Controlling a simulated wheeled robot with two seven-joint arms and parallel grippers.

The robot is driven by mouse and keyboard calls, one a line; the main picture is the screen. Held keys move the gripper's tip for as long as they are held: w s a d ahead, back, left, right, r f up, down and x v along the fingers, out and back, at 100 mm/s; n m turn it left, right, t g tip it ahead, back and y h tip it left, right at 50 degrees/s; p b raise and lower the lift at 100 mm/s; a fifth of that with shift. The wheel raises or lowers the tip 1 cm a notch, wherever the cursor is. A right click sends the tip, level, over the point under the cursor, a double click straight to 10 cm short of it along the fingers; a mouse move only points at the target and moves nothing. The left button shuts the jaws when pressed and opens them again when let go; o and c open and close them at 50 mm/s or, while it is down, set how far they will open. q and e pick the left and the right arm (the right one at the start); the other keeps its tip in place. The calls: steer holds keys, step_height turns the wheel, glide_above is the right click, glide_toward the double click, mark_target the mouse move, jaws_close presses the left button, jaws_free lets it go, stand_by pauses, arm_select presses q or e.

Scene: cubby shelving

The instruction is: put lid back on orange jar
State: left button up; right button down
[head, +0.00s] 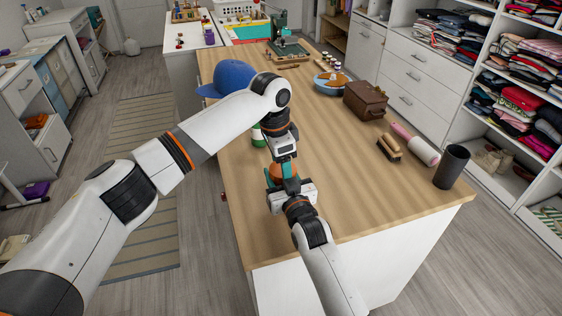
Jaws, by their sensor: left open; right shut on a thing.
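The orange jar (273,173) is on the near left part of the wooden table, mostly hidden behind my grippers. My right gripper (284,183) comes from the near side and is shut on the jar. My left gripper (286,159) points down from above, just over the jar, and is open. I cannot make out the lid.
To the right are a brown box (365,100), a brush (390,147), a pink-handled roller (416,145) and a black cup (451,167). The table's middle is clear.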

arm_select(q)
steer(key=shift+s+d+r, duration=0.1)
steer(key=shift+s+r, duration=0.05)
steer(key=shift+r, duration=0.95)
steer(key=shift+s+d+r, duration=0.1)
steer(key=shift+r, duration=0.95)
steer(key=shift+c, duration=0.4)
steer(key=shift+w+a, duration=0.1)
steer(key=n, duration=0.4)
steer(key=r+n, duration=0.1)
steer(key=n, duration=0.1)
steer(key=shift+d+n, duration=0.3)
steer(key=shift+n, duration=0.1)
steer(key=n, duration=0.6)
steer(key=shift+d+r+y, duration=0.1)
steer(key=shift+r+y, duration=0.2)
steer(key=shift+r, duration=0.05)
steer(key=n, duration=0.4)
steer(key=r+n, duration=0.1)
steer(key=n, duration=0.2)
steer(key=shift+g, duration=0.3)
steer(key=n, duration=0.4)
steer(key=r+n, duration=0.1)
steer(key=n, duration=0.1)
steer(key=shift+w+a+n+y, duration=0.1)
steer(key=shift+a+n+y, duration=0.2)
steer(key=shift+n, duration=0.1)
